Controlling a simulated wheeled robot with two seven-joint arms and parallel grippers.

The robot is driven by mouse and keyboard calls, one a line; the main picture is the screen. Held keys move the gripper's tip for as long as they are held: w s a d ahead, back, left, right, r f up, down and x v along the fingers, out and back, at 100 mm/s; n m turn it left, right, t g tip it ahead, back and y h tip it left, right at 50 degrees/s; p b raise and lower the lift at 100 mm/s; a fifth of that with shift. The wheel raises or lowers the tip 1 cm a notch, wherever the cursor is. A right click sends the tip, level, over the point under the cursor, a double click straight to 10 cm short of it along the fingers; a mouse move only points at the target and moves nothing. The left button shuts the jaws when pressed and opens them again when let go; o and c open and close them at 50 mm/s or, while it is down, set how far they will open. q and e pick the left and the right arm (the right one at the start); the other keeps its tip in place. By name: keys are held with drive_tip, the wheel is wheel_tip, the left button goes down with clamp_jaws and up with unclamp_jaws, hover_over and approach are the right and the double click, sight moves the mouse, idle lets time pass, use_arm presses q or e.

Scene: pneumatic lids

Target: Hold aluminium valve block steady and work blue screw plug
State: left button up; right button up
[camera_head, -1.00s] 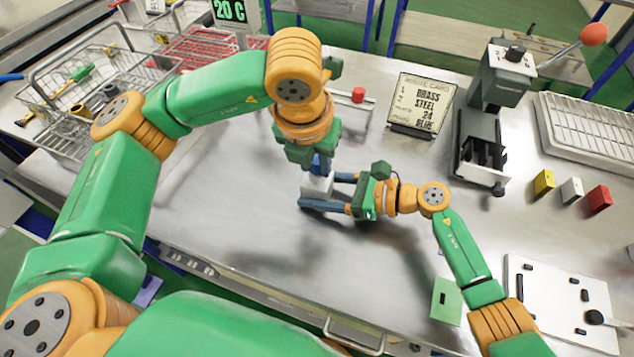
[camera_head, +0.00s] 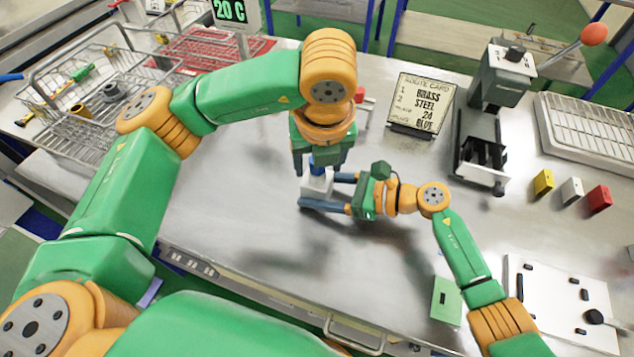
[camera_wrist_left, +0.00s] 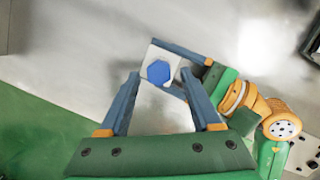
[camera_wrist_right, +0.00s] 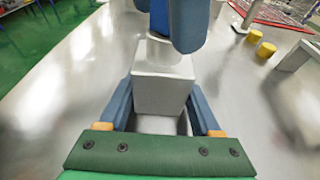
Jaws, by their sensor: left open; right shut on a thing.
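The aluminium valve block (camera_head: 316,185) is a pale cube low over the steel table. It also shows in the right wrist view (camera_wrist_right: 160,92), with a round collar on top. My right gripper (camera_head: 322,192) is shut on it, one finger on each side. The blue screw plug (camera_wrist_left: 159,72) is a hexagonal head on the block's top face in the left wrist view. My left gripper (camera_wrist_left: 162,78) is open above it, fingers apart on both sides of the plug.
A card on a stand (camera_head: 418,104), a grey lever press (camera_head: 487,125) and yellow, white and red blocks (camera_head: 570,190) stand to the right. A wire basket (camera_head: 95,85) is at the left. The table in front of the block is clear.

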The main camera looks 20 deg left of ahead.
use_arm(q)
drive_tip(key=m, duration=0.2)
drive_tip(key=shift+a+m+h, duration=0.2)
drive_tip(key=shift+m+h, duration=0.1)
drive_tip(key=shift+m, duration=0.1)
drive_tip(key=m, duration=0.3)
drive_tip(key=m+h, duration=0.1)
drive_tip(key=shift+s+a, duration=0.1)
drive_tip(key=shift+a, duration=0.15)
drive_tip(key=shift+m, duration=0.6)
drive_tip(key=m, duration=0.2)
drive_tip(key=m+h, duration=0.1)
drive_tip(key=m, duration=0.3)
drive_tip(key=shift+w+a+h, duration=0.2)
drive_tip(key=shift+a+h, duration=0.1)
drive_tip(key=shift+m+g, duration=0.4)
drive_tip(key=shift+m, duration=0.6)
